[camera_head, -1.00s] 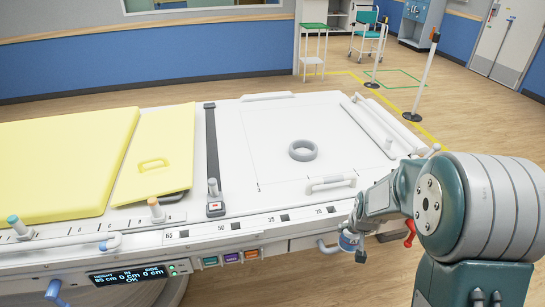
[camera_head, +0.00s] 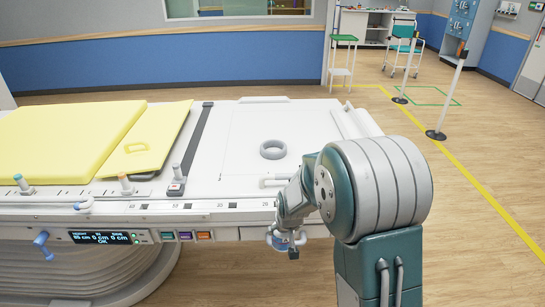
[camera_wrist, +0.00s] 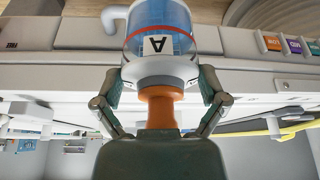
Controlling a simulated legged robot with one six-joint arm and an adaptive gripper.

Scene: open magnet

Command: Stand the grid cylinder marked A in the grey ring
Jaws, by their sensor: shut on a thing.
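The grid cylinder marked A (camera_wrist: 158,42) fills the top middle of the wrist view. It is clear with a blue grid, a red band and a white label whose letter appears upside down. My gripper (camera_wrist: 160,88) is shut on its grey end, one finger on each side. In the head view my gripper (camera_head: 287,240) is at the table's near edge, below the ring in the picture, and my arm hides part of it. The grey ring (camera_head: 273,156) lies flat and empty on the white table top (camera_head: 235,150).
A dark strap (camera_head: 193,138) with a post crosses the table left of the ring. Yellow pads (camera_head: 60,145) cover the left part.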

